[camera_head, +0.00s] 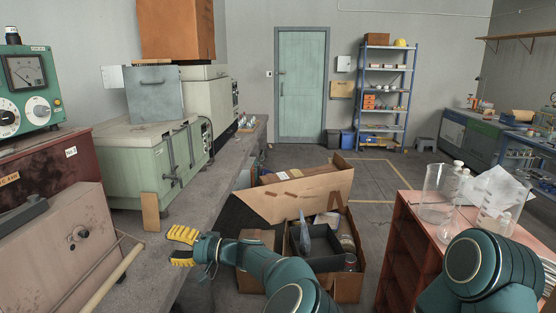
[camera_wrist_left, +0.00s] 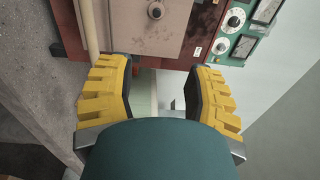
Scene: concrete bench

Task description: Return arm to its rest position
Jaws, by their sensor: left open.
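My left arm reaches in from the bottom of the head view, and its gripper (camera_head: 176,247) with yellow padded fingers is over the edge of the concrete bench (camera_head: 125,231). In the left wrist view the left gripper (camera_wrist_left: 155,90) has its two yellow fingers spread apart with nothing between them. It points toward an old instrument box (camera_wrist_left: 150,30) on the bench. My right arm shows at the lower right of the head view, but its gripper is not in view.
An open cardboard box (camera_head: 348,283) sits right of my left arm. A reddish shelf (camera_head: 398,235) carrying glass beakers (camera_head: 440,190) is by my right arm. Open floor lies toward the door (camera_head: 302,85).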

